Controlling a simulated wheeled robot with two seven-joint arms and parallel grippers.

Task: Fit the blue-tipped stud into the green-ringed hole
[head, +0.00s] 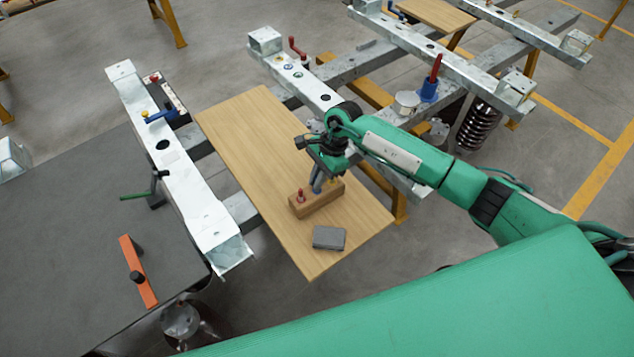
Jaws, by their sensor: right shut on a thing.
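My right gripper (318,180) points down over a brown wooden block (318,200) on the plywood board. It is shut on what looks like the blue-tipped stud at the block's top; the fingers hide most of it, and I cannot tell if it is clear of the block. A red-tipped stud (300,195) stands in the block just left of the gripper. The green-ringed hole (288,67) appears to be on the pale metal beam (315,90) beyond the board, beside a bluish ring (298,75). My left gripper is not in view.
A grey block (329,238) lies on the plywood board (250,130) near its front edge. A red-handled clamp (297,47) stands by the beam's far end. Another white beam (180,165) lies left of the board. The board's left half is clear.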

